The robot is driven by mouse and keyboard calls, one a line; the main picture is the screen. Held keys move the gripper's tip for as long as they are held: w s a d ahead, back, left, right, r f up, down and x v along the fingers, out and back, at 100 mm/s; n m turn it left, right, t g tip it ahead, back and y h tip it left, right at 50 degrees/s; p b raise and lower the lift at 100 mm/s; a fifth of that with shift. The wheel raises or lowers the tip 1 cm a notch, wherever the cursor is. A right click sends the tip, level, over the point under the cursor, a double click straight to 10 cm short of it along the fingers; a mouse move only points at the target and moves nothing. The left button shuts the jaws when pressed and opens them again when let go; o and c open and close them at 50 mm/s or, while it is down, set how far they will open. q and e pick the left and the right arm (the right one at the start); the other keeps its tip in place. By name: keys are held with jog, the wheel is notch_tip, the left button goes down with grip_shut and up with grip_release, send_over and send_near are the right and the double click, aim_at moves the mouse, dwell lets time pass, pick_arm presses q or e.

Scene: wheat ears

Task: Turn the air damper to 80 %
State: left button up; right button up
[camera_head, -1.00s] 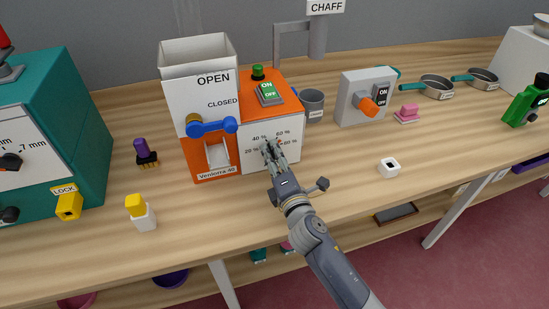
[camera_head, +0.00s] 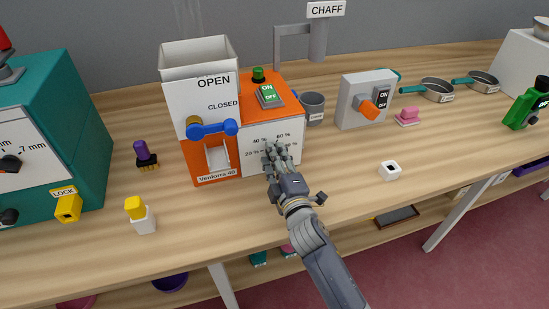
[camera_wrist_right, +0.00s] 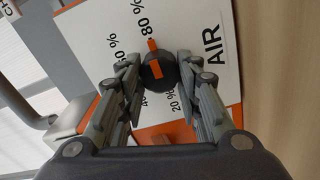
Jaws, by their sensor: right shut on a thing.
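The air damper is a round black knob with an orange pointer (camera_wrist_right: 157,71) on the white front panel (camera_head: 292,157) of the orange and white Ventorra 40 machine. In the right wrist view the pointer points up, towards the 80 % mark (camera_wrist_right: 146,24). In the head view the gripper hides the knob. My left gripper is not in view.
The machine's green ON/OFF switch (camera_head: 268,96) and blue-handled slide (camera_head: 212,129) are close by. A grey mug (camera_head: 313,106) stands right of it.

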jog(key=shift+f, duration=0.1)
dwell(0.3)
jog(key=o, duration=1)
jog(key=shift+o, duration=0.2)
jog(key=shift+s, duration=0.1)
jog(key=v, duration=1.2)
